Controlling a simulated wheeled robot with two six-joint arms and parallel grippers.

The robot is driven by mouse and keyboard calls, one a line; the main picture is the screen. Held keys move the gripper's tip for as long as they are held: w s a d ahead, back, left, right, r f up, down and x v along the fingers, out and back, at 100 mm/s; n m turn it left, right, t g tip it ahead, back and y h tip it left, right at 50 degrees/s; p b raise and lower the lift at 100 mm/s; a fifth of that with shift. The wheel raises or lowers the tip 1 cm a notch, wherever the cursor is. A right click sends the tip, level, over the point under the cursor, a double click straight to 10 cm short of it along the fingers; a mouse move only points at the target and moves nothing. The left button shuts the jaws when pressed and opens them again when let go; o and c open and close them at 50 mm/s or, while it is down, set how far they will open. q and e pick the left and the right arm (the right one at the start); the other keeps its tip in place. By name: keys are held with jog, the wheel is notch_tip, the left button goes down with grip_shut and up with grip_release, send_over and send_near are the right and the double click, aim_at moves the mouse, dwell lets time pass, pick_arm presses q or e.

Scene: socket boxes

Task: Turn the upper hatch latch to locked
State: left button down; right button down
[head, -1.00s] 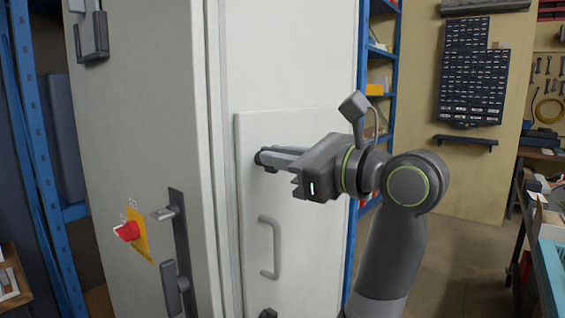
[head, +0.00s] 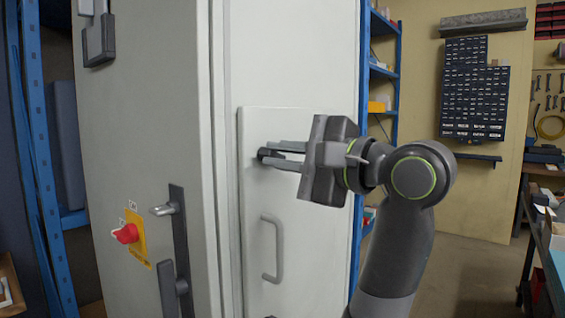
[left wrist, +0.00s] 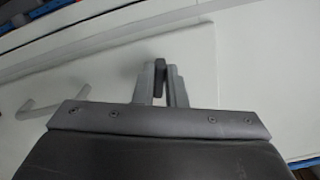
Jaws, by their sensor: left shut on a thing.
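The upper hatch latch (head: 263,154) is a small dark piece near the top of the pale hatch panel (head: 262,190) on the cabinet's side face. My left gripper (head: 273,155) is shut on it, one finger above and one below in the head view. In the left wrist view the dark latch (left wrist: 159,77) stands between the two grey fingers of the left gripper (left wrist: 160,83). The fingers partly cover the latch, and I cannot tell its exact angle from the head view. My right gripper is not in view.
A grey bar handle (head: 271,249) sits on the hatch below the latch; it also shows in the left wrist view (left wrist: 55,103). The cabinet's front has a red rotary switch (head: 126,233) and a dark lever handle (head: 174,285). Blue shelving (head: 393,90) stands behind.

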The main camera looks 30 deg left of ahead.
pick_arm(q)
jog(key=n, duration=0.2)
jog(key=n+b, duration=0.1)
jog(key=n, duration=0.1)
jog(key=shift+f, duration=0.25)
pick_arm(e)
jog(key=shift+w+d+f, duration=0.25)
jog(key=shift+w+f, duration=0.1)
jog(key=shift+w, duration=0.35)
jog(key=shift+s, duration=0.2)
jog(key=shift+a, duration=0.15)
pick_arm(q)
jog(key=c, duration=1.5)
grip_release()
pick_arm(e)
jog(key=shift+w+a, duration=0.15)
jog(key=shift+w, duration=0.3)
pick_arm(q)
jog(key=d, duration=0.5)
jog(key=s+d+b, duration=0.1)
jog(key=d, duration=0.5)
jog(key=d+b, duration=0.1)
jog(key=d, duration=0.5)
jog(key=shift+s+d, duration=0.15)
jog(key=shift+s, duration=0.05)
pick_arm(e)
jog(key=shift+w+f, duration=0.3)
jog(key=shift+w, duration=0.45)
